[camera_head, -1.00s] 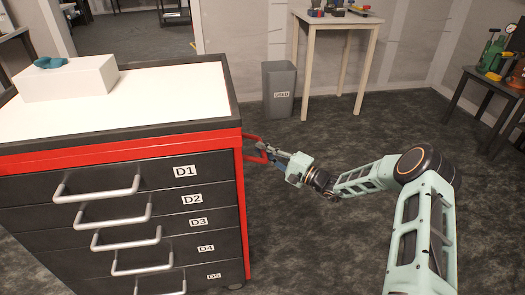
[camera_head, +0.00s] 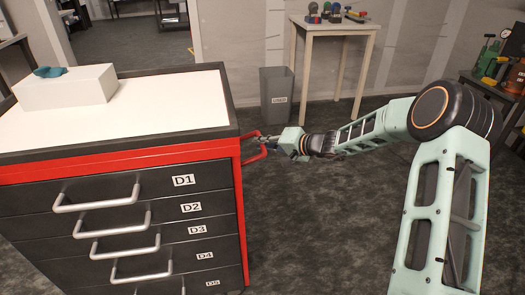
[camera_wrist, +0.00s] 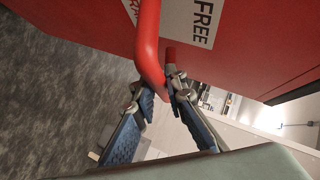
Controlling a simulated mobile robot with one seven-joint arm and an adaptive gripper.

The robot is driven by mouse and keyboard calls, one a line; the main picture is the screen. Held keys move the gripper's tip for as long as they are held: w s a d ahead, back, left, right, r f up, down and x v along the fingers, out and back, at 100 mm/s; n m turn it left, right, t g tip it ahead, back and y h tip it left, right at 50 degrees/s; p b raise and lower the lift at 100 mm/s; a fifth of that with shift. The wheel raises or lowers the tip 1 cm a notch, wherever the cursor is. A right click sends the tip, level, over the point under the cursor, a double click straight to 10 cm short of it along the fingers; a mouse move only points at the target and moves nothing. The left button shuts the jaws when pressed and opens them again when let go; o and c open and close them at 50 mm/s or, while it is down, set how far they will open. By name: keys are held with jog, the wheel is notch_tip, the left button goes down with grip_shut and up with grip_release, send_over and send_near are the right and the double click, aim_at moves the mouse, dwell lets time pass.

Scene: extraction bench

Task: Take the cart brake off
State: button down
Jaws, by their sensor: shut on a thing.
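The cart (camera_head: 120,158) is red and black with a white top and stands at the left. A bent red bar (camera_head: 254,156), the brake lever by its look, sticks out from its right side. In the wrist view the red bar (camera_wrist: 150,45) runs down and bends between my fingers. Beside it a white label (camera_wrist: 192,20) reads "FREE", with a second word cut off. My gripper (camera_head: 270,143) is at the bar; in the wrist view its fingers (camera_wrist: 161,92) are shut on the bar's bent part. The fingertips partly hide the bar's end.
The cart front has drawers with metal handles (camera_head: 100,195). A white block (camera_head: 66,90) with a teal item (camera_head: 50,71) lies on top. A grey bin (camera_head: 277,100) and a tall table (camera_head: 335,28) stand behind. The floor right of the cart is clear.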

jog(key=shift+a+r+n+h+b, duration=0.2)
jog(key=shift+r+n+h+b, duration=0.1)
jog(key=shift+r+h+b, duration=0.15)
jog(key=c, duration=1.9)
grip_release()
jog(key=shift+c, duration=0.2)
jog(key=shift+s+d, duration=0.1)
jog(key=v, duration=1.2)
jog(key=shift+a, duration=0.2)
